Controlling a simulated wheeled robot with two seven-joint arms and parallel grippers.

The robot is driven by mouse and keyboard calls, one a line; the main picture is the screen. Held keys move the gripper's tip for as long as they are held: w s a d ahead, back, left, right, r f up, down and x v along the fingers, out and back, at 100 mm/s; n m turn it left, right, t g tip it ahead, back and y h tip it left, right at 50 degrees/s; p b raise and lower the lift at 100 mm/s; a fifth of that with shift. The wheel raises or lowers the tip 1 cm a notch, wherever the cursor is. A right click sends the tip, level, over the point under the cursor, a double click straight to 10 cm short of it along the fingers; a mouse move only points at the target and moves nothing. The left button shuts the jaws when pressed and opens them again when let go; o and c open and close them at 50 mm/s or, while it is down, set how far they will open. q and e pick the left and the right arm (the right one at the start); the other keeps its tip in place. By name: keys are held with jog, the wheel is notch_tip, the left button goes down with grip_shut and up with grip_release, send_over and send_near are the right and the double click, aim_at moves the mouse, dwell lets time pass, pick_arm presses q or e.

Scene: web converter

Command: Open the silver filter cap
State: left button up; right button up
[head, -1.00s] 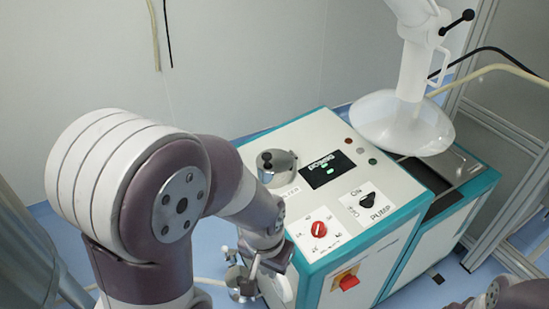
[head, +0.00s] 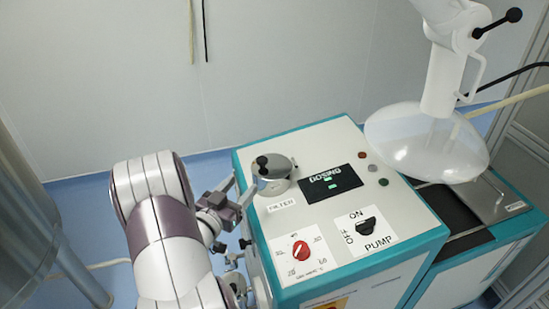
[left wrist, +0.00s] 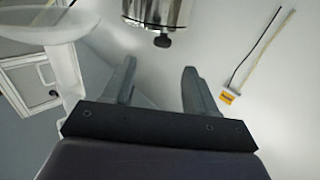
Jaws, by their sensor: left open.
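The silver filter cap (head: 276,167) with its dark knob sits on top of the white and teal cabinet, above the FILTER label. In the left wrist view the silver filter cap (left wrist: 152,9) shows at the top edge, partly cut off, with a dark knob below it. My left gripper (head: 240,188) is just left of the cap, near the cabinet's edge. It is open and empty; in the left wrist view its two fingers (left wrist: 158,72) are apart, with the cap beyond their tips. My right gripper is not in view.
On the cabinet top are a DOSING display (head: 331,182), a red dial (head: 301,250), a PUMP switch (head: 366,227) and small lamps. A clear dome (head: 425,142) on a white column hangs at right. A grey cylinder (head: 22,235) stands at far left.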

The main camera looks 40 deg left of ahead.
aim_at(259, 162)
pick_arm(q)
jog(key=w, duration=0.3)
jog(key=w+a, duration=0.1)
jog(key=w, duration=0.7)
jog(key=shift+w+a+r+p, duration=0.2)
jog(key=shift+a+p, duration=0.1)
jog(key=shift+a, duration=0.1)
jog(key=shift+w, duration=0.35)
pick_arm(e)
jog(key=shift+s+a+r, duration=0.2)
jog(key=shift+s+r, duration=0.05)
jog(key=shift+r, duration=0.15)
